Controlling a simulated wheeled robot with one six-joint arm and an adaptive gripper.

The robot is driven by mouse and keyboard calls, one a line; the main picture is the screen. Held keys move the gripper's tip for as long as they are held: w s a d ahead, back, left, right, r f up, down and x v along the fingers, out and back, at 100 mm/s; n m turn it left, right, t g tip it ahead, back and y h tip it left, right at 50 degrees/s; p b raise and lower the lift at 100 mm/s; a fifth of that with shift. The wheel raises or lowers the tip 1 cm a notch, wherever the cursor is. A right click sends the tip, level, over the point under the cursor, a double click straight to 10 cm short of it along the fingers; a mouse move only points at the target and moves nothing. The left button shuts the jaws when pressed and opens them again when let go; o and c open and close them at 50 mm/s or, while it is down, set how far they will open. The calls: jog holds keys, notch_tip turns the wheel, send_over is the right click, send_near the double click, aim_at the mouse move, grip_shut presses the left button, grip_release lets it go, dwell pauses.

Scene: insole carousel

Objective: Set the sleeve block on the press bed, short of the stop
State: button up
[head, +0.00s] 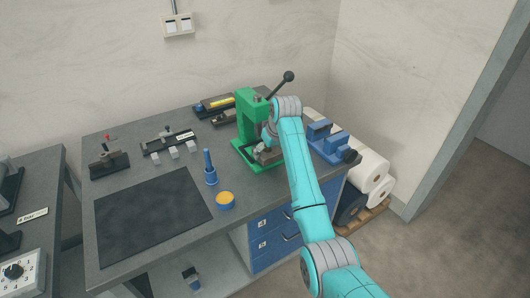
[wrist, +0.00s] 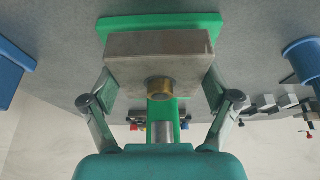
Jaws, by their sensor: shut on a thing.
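The sleeve block (wrist: 158,48) is a grey-tan block with a brass sleeve (wrist: 160,88) in its face, in the middle of the wrist view. My gripper (wrist: 160,80) is shut on it, one finger on each side. The green press (head: 245,115) stands at the table's right part; its green base (wrist: 160,21) shows beyond the block in the wrist view. My gripper and the block are at the press, low beside its column, partly hidden by my arm in the head view. I cannot tell whether the block touches the bed. The stop cannot be made out.
A blue vise-like fixture (head: 328,142) stands right of the press. Several pale cubes (head: 174,153) lie further back. A dark mat (head: 152,214) covers the front left, clear.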

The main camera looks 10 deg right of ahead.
jog(key=shift+f, duration=0.75)
jog(key=shift+f, duration=0.1)
jog(key=o, duration=1.6)
jog(key=shift+f, duration=0.15)
jog(key=v, duration=1.2)
jog(key=shift+s, duration=0.1)
